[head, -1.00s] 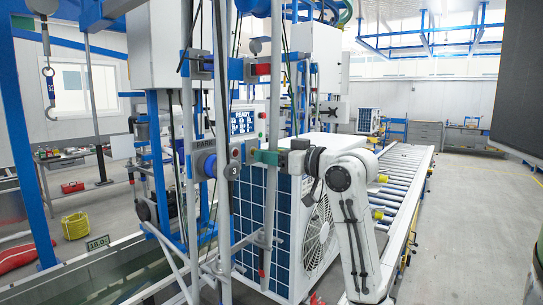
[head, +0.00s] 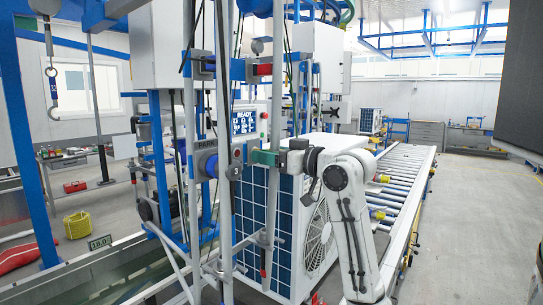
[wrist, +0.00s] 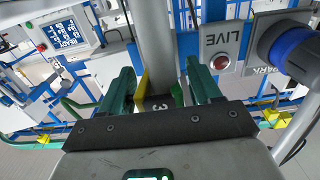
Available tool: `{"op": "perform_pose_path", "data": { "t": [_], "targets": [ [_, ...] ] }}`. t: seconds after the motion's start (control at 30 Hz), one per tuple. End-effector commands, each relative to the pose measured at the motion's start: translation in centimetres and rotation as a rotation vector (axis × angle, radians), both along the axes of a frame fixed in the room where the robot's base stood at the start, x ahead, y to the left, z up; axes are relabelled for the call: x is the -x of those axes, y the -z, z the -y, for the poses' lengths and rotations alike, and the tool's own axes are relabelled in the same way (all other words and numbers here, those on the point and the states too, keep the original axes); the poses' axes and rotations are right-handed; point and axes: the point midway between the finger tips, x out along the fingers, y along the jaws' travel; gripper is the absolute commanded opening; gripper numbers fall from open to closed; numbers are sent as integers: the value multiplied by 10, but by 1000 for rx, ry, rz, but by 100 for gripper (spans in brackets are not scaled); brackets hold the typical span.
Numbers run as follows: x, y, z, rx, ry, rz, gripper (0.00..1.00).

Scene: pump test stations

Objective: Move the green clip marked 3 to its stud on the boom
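My gripper (wrist: 162,85) has green fingers on both sides of a grey upright pole (wrist: 155,40) in the wrist view. Between the fingers, close to the gripper's body, is a small green clip (wrist: 177,95) with a yellow part on its left and a dark face marked 3. The clip nearly fills the gap; whether the fingers press on it is unclear. In the head view my gripper (head: 265,157) reaches left to the poles, and a dark round piece marked 3 (head: 235,173) shows left of it. The stud on the boom cannot be made out.
A LIVE panel (wrist: 221,45) with a red button and a PARK panel (wrist: 262,70) with a blue knob are close by on the right in the wrist view. A large boxed unit (head: 283,225) stands below the arm. Poles and cables crowd the left; a roller conveyor (head: 405,170) runs behind.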

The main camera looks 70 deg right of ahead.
Motion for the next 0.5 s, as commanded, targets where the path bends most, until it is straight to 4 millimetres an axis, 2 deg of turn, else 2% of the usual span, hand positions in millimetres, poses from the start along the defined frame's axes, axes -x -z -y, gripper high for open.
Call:
{"op": "perform_pose_path", "data": {
  "t": [0.13, 0.37, 0.5],
  "targets": [
    [0, 0, 0, 0, 0, 0, 76],
    [1, 0, 0, 0, 0, 0, 76],
    [10, 2, -2, -1, 0, 1, 76]
  ]
}}
